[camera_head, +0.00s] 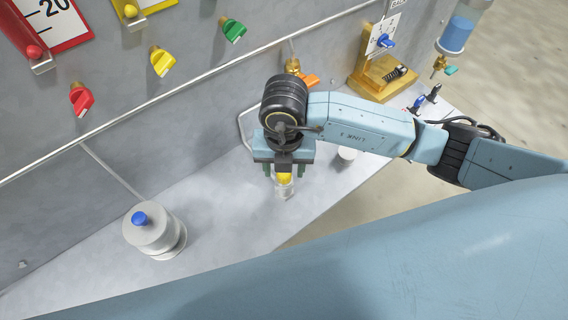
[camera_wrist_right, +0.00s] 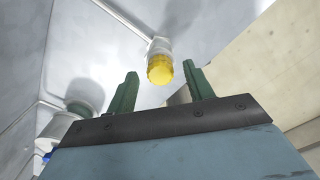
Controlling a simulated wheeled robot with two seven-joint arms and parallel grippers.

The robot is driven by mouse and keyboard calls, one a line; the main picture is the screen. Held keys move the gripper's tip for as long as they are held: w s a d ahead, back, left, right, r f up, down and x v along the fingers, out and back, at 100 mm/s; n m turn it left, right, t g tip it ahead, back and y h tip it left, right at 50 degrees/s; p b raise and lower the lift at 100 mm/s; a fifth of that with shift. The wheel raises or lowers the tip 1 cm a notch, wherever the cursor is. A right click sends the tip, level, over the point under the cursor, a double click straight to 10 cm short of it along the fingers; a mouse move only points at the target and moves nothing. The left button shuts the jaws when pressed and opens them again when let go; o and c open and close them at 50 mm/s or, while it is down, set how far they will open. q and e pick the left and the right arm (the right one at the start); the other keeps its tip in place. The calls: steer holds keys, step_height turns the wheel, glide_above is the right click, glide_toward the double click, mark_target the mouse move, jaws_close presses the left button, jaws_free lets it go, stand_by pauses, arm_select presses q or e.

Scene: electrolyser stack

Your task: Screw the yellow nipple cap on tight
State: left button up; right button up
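The yellow nipple cap (camera_head: 285,178) sits on the top end of a short clear nipple (camera_head: 284,191) on the grey bench. In the right wrist view the yellow cap (camera_wrist_right: 160,70) is seen end-on, with the pale nipple (camera_wrist_right: 158,46) behind it. How far the cap is threaded on cannot be seen. My right gripper (camera_head: 284,169) points down over the cap. Its two green fingers are apart, one to each side of the cap in the wrist view, and no contact shows. My left gripper is in neither view.
A grey-white cylinder (camera_head: 150,240) with a blue knob (camera_head: 139,218) stands left on the bench (camera_head: 225,215). Red, yellow and green valves line the wall behind. An orange-handled valve (camera_head: 309,80) is behind my right arm; a gold stand (camera_head: 372,82) is further right. Bench between is clear.

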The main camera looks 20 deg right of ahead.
step_height(320, 180, up, 13)
steer(key=shift+r, duration=0.2)
stand_by(0.4)
